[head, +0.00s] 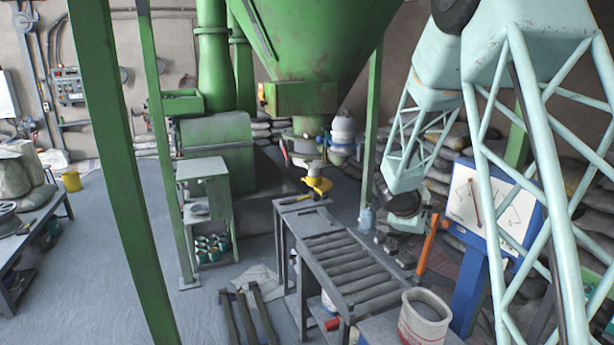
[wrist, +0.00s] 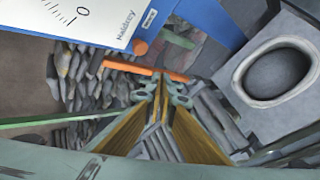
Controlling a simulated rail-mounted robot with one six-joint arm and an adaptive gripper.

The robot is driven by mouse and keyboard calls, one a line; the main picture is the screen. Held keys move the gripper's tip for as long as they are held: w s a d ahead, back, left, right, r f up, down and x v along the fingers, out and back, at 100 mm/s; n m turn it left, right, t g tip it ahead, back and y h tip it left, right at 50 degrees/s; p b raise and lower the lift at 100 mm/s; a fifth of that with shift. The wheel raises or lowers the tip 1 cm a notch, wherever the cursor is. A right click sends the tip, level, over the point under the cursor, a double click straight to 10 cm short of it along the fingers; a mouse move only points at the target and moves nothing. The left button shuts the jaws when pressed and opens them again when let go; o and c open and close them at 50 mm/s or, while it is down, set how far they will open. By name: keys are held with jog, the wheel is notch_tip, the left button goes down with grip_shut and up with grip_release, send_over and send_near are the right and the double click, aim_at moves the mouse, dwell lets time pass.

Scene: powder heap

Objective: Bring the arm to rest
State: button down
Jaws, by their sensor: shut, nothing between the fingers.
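My gripper shows in the wrist view (wrist: 161,84), its two long yellow-brown fingers running together to closed tips with nothing between them. In the head view my pale green lattice arm comes down from the upper right and folds to a dark wrist joint near the blue scale stand (head: 470,285). I cannot make out the finger shapes clearly there. The gripper hangs over the area beside the roller table (head: 335,262). In the wrist view an orange bar (wrist: 130,67) crosses behind the fingertips; whether they touch cannot be told.
A pale bucket (head: 424,318) stands at the table's near end, also at right in the wrist view (wrist: 243,82). The scale dial (head: 492,204) is close to my arm. A green hopper (head: 315,40) hangs above a yellow spout part (head: 318,185). Sacks line the back; open floor lies left.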

jog(key=s+a+r+m+g, duration=0.1)
jog(key=s+r+m, duration=0.1)
jog(key=s+r, duration=0.6)
jog(key=s+a+r+m+g, duration=0.1)
jog(key=s+r+m, duration=0.25)
jog(key=s, duration=0.75)
jog(key=s+a+r+m+g, duration=0.1)
jog(key=s+r+m, duration=0.1)
jog(key=s+r, duration=0.6)
jog(key=s+a+m+y, duration=0.1)
jog(key=s+a+y, duration=0.1)
jog(key=s+a, duration=0.4)
jog(key=s+a+f+m+y+b, duration=0.1)
jog(key=s+a, duration=0.6)
jog(key=s, duration=0.8)
jog(key=s+a+m+y+b, duration=0.1)
jog(key=s+a+y, duration=0.3)
jog(key=s, duration=0.6)
jog(key=a, duration=0.2)
jog(key=shift+s+a+f, duration=0.15)
jog(key=shift+a+f, duration=0.2)
jog(key=shift+a, duration=0.05)
jog(key=shift+r, duration=0.1)
